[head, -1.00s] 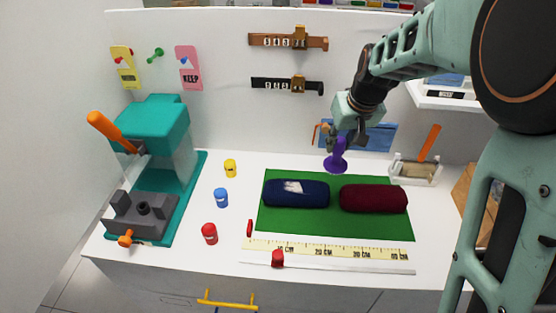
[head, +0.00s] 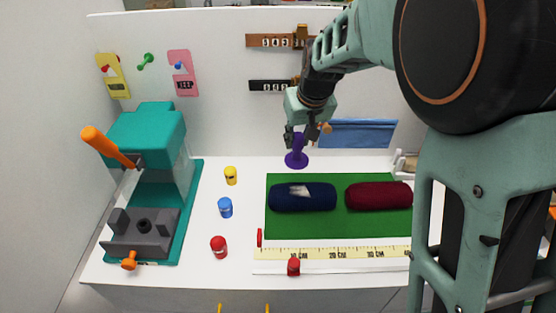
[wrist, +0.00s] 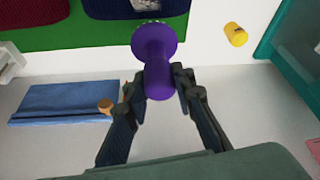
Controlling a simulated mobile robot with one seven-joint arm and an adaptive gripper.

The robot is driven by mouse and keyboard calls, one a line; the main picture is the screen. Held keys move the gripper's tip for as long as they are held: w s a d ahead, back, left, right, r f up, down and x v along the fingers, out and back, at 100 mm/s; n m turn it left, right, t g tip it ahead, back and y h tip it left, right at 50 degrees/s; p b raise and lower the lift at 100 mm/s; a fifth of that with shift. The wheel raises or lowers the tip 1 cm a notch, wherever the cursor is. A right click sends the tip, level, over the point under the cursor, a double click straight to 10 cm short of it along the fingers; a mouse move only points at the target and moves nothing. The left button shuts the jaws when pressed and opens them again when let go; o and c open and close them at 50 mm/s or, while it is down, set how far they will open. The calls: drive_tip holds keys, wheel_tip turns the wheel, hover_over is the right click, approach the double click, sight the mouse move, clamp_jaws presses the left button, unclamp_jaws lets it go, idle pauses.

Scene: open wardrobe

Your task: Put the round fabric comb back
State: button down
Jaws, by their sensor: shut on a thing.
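The round fabric comb (head: 296,158) is purple, with a wide round head and a narrower handle. My gripper (head: 304,134) is shut on its handle and holds it behind the navy bundle, with the round head down. In the wrist view, the comb (wrist: 157,62) sits between the two fingertips (wrist: 160,92). Small pale points show along the rim of its head. A wooden peg (wrist: 105,104) stands out from the back panel near the blue cloth; it also shows beside my gripper in the head view (head: 325,128).
A green mat (head: 340,228) bears a navy bundle (head: 302,197) and a dark red bundle (head: 380,196). A blue cloth (head: 357,134) is at the back panel. A teal press (head: 150,135) stands left. Yellow (head: 231,176), blue (head: 225,208) and red (head: 219,247) small containers stand between.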

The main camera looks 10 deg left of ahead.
drive_tip(key=shift+w+a+f+p, duration=0.55)
drive_tip(key=shift+w+a+f, duration=0.7)
drive_tip(key=shift+w+f, duration=0.8)
drive_tip(key=shift+w+a+f+p, duration=0.6)
drive_tip(key=shift+w+a+f, duration=0.7)
drive_tip(key=shift+w+f, duration=0.8)
drive_tip(key=shift+w+a+f+p, duration=0.55)
drive_tip(key=shift+w+a+f, duration=0.9)
drive_tip(key=shift+f, duration=1)
drive_tip(key=c, duration=1.6)
unclamp_jaws()
drive_tip(key=shift+w+d, duration=0.15)
drive_tip(key=shift+d, duration=0.05)
drive_tip(key=shift+r, duration=0.4)
drive_tip(key=b+v, duration=0.1)
drive_tip(key=v, duration=1)
drive_tip(key=shift+d+r, duration=0.1)
drive_tip(key=shift+r, duration=0.15)
